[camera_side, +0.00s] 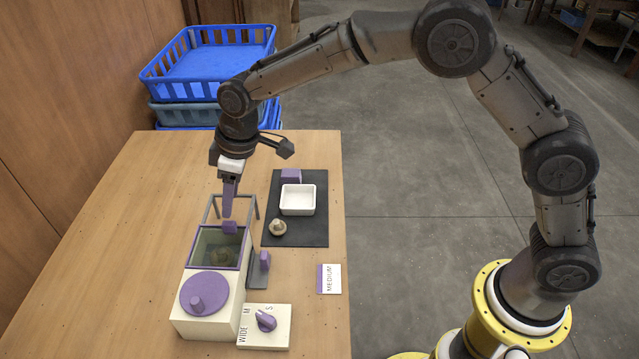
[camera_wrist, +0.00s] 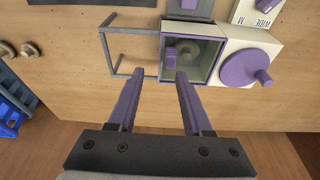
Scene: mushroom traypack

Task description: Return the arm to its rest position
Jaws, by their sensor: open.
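My gripper (camera_side: 228,212) hangs fingers-down just above the white and purple machine (camera_side: 205,322), close to its grey open frame (camera_side: 254,207). In the wrist view, my gripper (camera_wrist: 158,80) has its two purple fingers spread apart with nothing between them. A mushroom (camera_side: 291,250) sits inside the machine's windowed chamber; it also shows in the wrist view (camera_wrist: 186,47). My arm is stretched out over the table from its yellow base at the right.
The dark mat (camera_side: 311,232) carries a white tray (camera_side: 298,200), a purple block (camera_side: 291,175) and a mushroom (camera_side: 277,227). A white dial plate (camera_side: 275,338) and a MEDIUM card (camera_side: 331,279) lie nearby. Blue crates (camera_side: 220,60) stand beyond the table. Two mushrooms (camera_wrist: 28,50) lie left in the wrist view.

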